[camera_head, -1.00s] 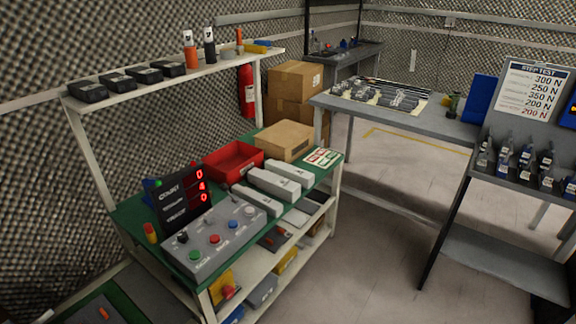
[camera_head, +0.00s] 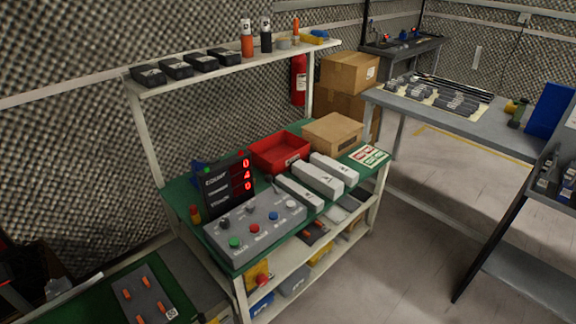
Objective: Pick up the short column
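Nothing in view is clearly marked as the short column. Three pale grey bars lie side by side on the green-topped bench (camera_head: 178,192). The front bar (camera_head: 300,193) is the slimmest, the middle bar (camera_head: 318,179) looks longest, and the rear bar (camera_head: 334,169) looks shorter. Small dark marks on their tops are too small to read. Neither of my grippers shows, and nothing is seen holding a bar.
Behind the bars are a red tray (camera_head: 280,150) and a cardboard box (camera_head: 333,134). A button panel (camera_head: 255,228) and a display (camera_head: 228,183) stand left of them. An overhead shelf (camera_head: 225,69) holds dark devices. Free floor (camera_head: 415,235) lies right of the bench.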

